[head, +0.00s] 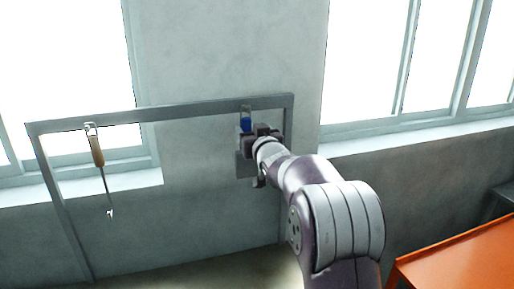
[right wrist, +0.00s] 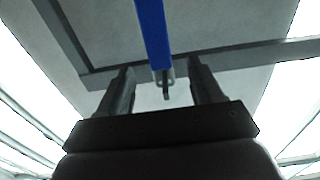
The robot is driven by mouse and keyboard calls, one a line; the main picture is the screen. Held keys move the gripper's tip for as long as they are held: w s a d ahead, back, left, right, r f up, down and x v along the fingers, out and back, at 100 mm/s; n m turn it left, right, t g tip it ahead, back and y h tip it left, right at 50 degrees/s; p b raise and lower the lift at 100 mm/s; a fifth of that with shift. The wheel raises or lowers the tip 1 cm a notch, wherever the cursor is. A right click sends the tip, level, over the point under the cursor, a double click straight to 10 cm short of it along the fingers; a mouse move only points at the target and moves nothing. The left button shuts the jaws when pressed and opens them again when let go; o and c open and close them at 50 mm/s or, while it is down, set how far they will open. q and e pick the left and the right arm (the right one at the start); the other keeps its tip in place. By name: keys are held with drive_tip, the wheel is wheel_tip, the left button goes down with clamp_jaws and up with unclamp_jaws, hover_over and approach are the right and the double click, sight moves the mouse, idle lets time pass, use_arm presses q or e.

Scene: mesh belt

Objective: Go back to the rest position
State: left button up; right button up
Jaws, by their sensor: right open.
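My right gripper (head: 262,133) is raised at the right part of a grey metal frame. In the right wrist view its two fingers (right wrist: 163,88) stand apart, open. A blue handle (right wrist: 153,35) shows between and beyond the fingers, with clear space on both sides, by a small metal hook. In the head view the blue handle (head: 246,125) hangs from the frame's top bar, right by my gripper, which hides what is below it. My left gripper is not in view.
The grey frame (head: 180,110) stands before a grey wall with bright windows. A tool with a wooden handle (head: 97,151) hangs from a hook at its left. An orange surface (head: 460,262) lies at the lower right, near my right arm.

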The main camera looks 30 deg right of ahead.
drive_tip(key=b+v, duration=0.2)
drive_tip(key=v, duration=0.4)
drive_tip(key=s+a+f+g, duration=0.1)
drive_tip(key=s+f+g, duration=0.3)
drive_tip(key=f, duration=0.5)
drive_tip(key=s+a+f+g, duration=0.1)
drive_tip(key=s+f+g, duration=0.3)
drive_tip(key=f, duration=0.5)
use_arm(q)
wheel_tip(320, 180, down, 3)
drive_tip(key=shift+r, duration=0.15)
use_arm(e)
drive_tip(key=s+a+f+n+g+y, duration=0.3)
drive_tip(key=s+a+f+g, duration=0.5)
drive_tip(key=s+a+f, duration=0.7)
drive_tip(key=s+a+y, duration=0.1)
drive_tip(key=s+a, duration=0.1)
drive_tip(key=s, duration=0.1)
drive_tip(key=shift+a, duration=0.2)
